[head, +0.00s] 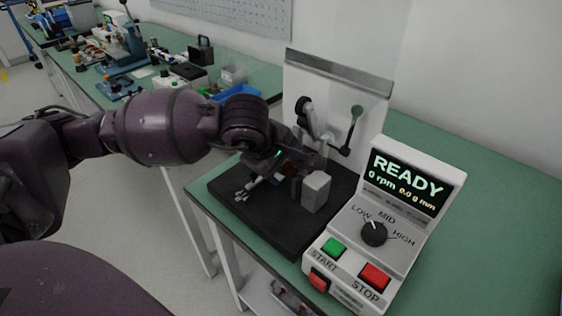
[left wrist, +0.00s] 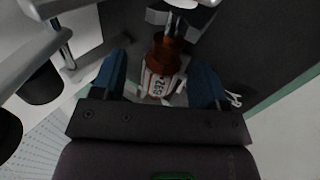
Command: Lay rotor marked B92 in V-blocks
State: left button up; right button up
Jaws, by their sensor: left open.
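In the left wrist view the rotor (left wrist: 163,62) has a copper-brown winding and a white label, turned in the picture, that appears to read B92. My left gripper (left wrist: 160,80) is open, with a blue finger on each side of the rotor's labelled end. In the head view my left gripper (head: 272,166) is low over the black machine base (head: 283,238). The rotor's reddish part (head: 290,168) shows beside it, largely hidden by the gripper. The V-blocks cannot be made out clearly behind the gripper. My right gripper is out of view.
A grey block (head: 316,191) stands on the base. The control box (head: 385,225) at right reads READY, 0 rpm. A blue bin (head: 236,92) and tools crowd the far bench. The green bench (head: 490,200) is clear at right.

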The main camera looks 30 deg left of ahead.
pick_arm(q)
jog(key=p+v, duration=0.2)
jog(key=v, duration=0.8)
jog(key=shift+s+r, duration=0.2)
jog(key=shift+r, duration=0.15)
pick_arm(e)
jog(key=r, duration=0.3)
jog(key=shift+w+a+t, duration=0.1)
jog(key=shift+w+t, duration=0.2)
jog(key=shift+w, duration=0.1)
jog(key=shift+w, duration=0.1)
